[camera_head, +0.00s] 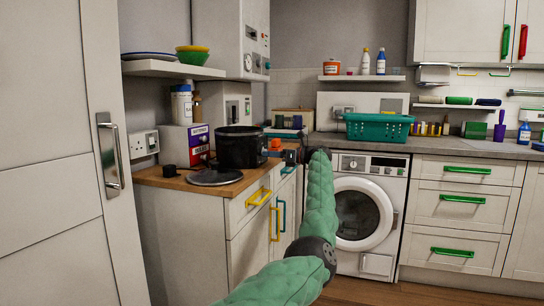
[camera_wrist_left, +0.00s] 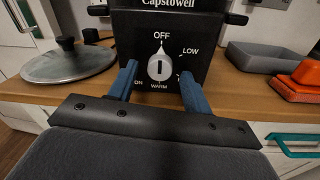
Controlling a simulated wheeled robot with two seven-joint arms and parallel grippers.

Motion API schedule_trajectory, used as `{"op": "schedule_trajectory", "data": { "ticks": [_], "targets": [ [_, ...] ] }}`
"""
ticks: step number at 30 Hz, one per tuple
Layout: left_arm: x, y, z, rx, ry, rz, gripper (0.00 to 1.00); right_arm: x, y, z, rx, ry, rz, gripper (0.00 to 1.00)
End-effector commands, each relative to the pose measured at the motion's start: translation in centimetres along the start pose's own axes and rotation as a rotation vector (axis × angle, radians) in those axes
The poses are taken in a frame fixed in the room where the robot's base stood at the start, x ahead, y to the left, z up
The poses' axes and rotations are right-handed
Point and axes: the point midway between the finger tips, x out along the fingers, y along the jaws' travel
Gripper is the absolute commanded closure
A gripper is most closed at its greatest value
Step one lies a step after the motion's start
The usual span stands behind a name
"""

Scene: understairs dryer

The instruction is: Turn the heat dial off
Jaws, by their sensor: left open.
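My left gripper (camera_wrist_left: 159,74) is open, with one blue finger on each side of the dial; contact cannot be told. In the head view the black cooker (camera_head: 238,148) stands on the wooden counter, its dial out of sight. My green left arm reaches up to its right. My right gripper is not in view.
A glass lid (camera_wrist_left: 68,63) lies left of the cooker. A grey tray (camera_wrist_left: 268,60) and an orange item (camera_wrist_left: 300,78) sit to its right. A white box (camera_head: 185,145) stands behind it. A washing machine (camera_head: 370,212) is beyond my arm.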

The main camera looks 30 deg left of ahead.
Motion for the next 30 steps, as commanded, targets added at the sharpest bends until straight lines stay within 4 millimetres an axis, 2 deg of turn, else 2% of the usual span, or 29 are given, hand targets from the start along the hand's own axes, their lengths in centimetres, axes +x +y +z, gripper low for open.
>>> {"op": "schedule_trajectory", "data": {
  "ticks": [5,12,18,30],
  "targets": [
    [-1.4,0.0,0.1,0.000,-0.001,-0.002,0.51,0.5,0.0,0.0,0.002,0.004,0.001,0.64],
    [-5.1,0.0,0.1,0.002,0.000,-0.003,0.51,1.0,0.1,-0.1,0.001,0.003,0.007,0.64],
    [-7.2,-0.1,0.0,0.001,0.000,-0.001,0.51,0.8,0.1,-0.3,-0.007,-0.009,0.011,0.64],
    [-7.8,0.0,-0.1,0.001,0.000,0.000,0.51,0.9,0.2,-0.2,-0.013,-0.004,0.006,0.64]
  ]
}}
